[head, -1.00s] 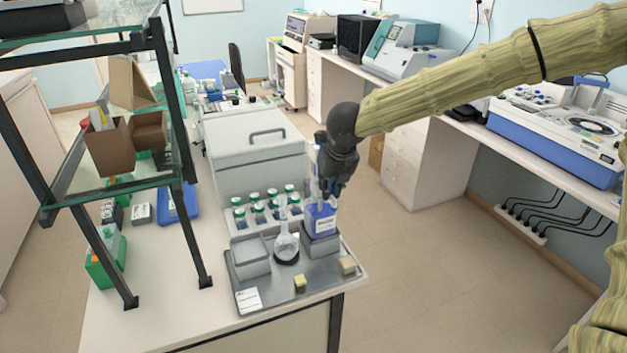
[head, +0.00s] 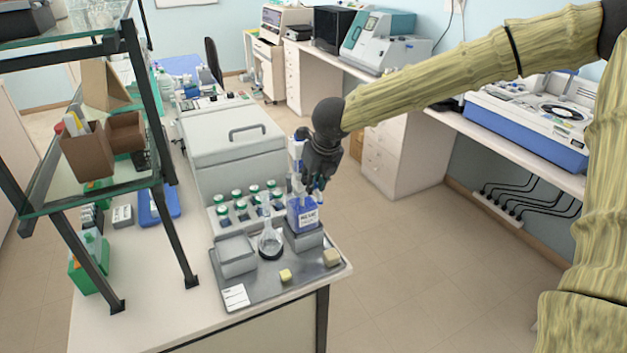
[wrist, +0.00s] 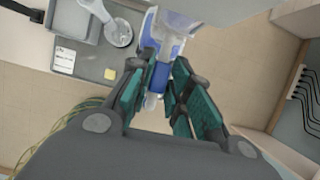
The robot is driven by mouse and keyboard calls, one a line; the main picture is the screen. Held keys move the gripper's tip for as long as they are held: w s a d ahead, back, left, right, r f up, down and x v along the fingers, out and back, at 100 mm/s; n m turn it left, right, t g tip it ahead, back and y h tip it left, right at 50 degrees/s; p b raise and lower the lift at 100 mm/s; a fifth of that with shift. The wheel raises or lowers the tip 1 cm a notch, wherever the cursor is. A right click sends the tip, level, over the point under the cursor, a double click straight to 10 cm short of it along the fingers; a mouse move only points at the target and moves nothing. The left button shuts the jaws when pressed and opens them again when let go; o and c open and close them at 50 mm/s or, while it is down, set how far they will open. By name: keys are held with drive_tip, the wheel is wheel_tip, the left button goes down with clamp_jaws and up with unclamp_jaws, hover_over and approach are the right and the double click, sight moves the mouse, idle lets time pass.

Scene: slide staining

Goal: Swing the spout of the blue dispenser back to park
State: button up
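In the wrist view the dispenser (wrist: 176,47) is at the top centre. A blue part with a pale, clear tip (wrist: 151,103) reaches toward me between my fingers; it looks like the spout. My gripper (head: 316,190) is beside the dispenser's upper right, pointing down. In the wrist view my gripper (wrist: 164,68) has its teal-padded fingers apart around the spout. Whether a pad touches it is unclear.
Several green-capped bottles (head: 238,208) are behind. A glass shelf (head: 110,185) rises at left. Right of the bench is open floor.

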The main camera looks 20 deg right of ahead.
drive_tip(key=shift+o, duration=1.2)
drive_tip(key=v, duration=1.2)
